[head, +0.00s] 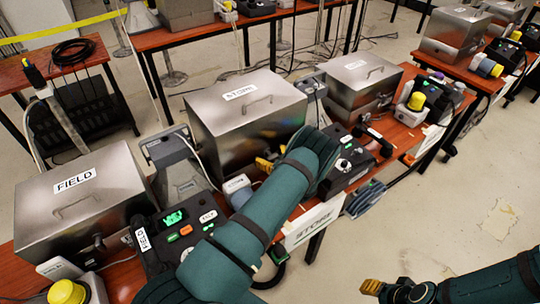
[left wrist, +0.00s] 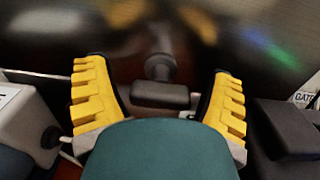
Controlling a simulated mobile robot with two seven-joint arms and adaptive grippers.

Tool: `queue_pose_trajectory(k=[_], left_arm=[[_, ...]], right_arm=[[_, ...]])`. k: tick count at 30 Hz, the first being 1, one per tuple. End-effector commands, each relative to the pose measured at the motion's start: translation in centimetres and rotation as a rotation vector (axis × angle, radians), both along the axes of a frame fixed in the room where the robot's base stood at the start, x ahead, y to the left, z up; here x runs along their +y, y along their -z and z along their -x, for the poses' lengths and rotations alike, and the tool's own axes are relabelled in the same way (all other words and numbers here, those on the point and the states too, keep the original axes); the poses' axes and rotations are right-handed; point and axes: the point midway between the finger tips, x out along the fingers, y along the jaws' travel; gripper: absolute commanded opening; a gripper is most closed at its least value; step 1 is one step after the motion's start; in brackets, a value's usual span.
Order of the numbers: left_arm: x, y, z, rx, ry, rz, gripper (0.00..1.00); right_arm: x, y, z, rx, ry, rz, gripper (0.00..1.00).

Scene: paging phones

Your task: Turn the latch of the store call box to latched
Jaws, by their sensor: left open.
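The store call box (head: 245,125) is a brushed-metal box with a STORE label and a lid handle, in the middle of the head view. Its latch (left wrist: 160,95), a dark bar on a round stem, shows in the left wrist view against the metal front. The bar looks level. My left gripper (head: 266,164) is at the box's front; its arm hides the latch in the head view. In the left wrist view the yellow fingers of this gripper (left wrist: 158,88) are spread, one on each side of the latch bar, with gaps. My right gripper (head: 385,291) is low at the right, away from the box.
The FIELD box (head: 85,200) stands at the left and another metal box (head: 358,80) at the right. A black phone (head: 350,165) stands right of my left gripper. A white-grey block (left wrist: 22,120) and a dark handset (left wrist: 288,130) flank it closely.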

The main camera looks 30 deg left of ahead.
Motion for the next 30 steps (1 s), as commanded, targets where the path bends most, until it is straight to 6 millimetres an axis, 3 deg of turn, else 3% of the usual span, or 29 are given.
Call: queue_pose_trajectory(k=[1,2,6,7,8,20,30], left_arm=[[0.0,0.0,0.0,0.000,0.000,0.000,0.83],[0.0,0.0,0.0,0.000,0.000,0.000,0.75],[0.0,0.0,0.0,0.000,0.000,0.000,0.26],[0.0,0.0,0.0,0.000,0.000,0.000,0.16],[0.0,0.0,0.0,0.000,0.000,0.000,0.12],[-0.2,0.2,0.0,-0.032,0.000,0.015,0.11],[-0.3,0.4,0.0,-0.232,0.002,0.098,0.11]], right_arm=[[0.0,0.0,0.0,0.000,0.000,0.000,0.47],[0.0,0.0,0.0,0.000,0.000,0.000,0.47],[0.0,0.0,0.0,0.000,0.000,0.000,0.47],[0.0,0.0,0.0,0.000,0.000,0.000,0.47],[0.0,0.0,0.0,0.000,0.000,0.000,0.47],[0.0,0.4,0.1,0.002,-0.002,0.000,0.47],[0.1,2.1,0.6,0.014,-0.011,-0.003,0.47]])
